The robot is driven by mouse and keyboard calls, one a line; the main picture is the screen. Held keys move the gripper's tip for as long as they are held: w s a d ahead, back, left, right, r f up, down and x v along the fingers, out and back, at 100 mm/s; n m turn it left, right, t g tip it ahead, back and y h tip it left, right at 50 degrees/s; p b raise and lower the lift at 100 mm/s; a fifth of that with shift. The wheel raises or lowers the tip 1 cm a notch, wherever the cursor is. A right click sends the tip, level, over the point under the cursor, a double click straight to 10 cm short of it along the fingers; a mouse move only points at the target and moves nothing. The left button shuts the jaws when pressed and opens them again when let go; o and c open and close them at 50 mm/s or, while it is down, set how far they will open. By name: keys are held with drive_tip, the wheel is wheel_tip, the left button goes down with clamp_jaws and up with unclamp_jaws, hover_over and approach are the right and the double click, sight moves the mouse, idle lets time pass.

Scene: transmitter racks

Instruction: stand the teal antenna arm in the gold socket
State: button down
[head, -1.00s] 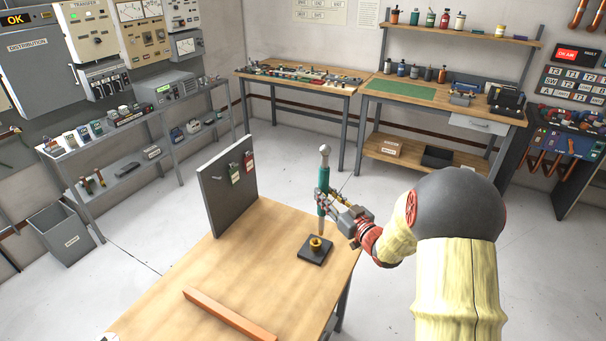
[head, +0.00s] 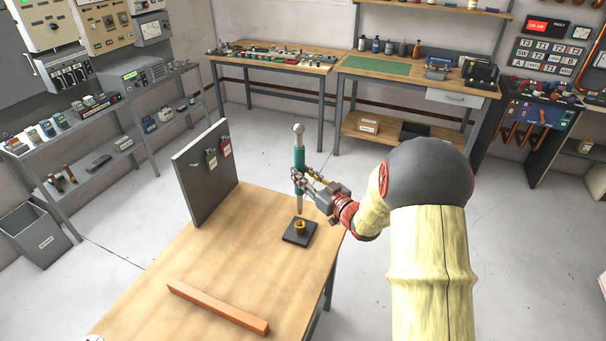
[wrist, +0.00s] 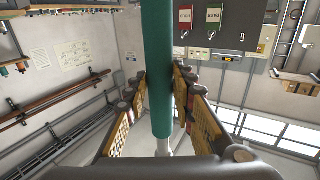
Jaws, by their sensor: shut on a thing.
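In the wrist view the teal shaft (wrist: 157,60) runs between the two fingers of my gripper (wrist: 161,85). The gold socket (head: 300,226) sits on a black square base (head: 299,236) near the table's right edge. The rod's lower end is directly above the socket in the head view, seemingly just clear of its rim. I cannot tell the depth alignment exactly.
The wooden table (head: 235,245) is mostly bare. A dark upright panel (head: 203,175) with hanging tags stands at its back left. An orange-brown bar (head: 217,307) lies near the front. Workbenches (head: 410,93) and a shelf rack (head: 95,135) stand beyond, apart from the table.

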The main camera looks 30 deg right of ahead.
drive_tip(key=shift+f+b, duration=1.45)
drive_tip(key=shift+f, duration=0.65)
drive_tip(key=shift+f+b, duration=2.05)
drive_tip(key=shift+f, duration=0.15)
idle(0.5)
drive_tip(key=c, duration=1.4)
unclamp_jaws()
drive_tip(key=shift+f, duration=0.15)
drive_tip(key=shift+s, duration=0.1)
approach(303, 194)
drive_tip(key=shift+s+d, duration=0.1)
drive_tip(key=shift+s, duration=1.1)
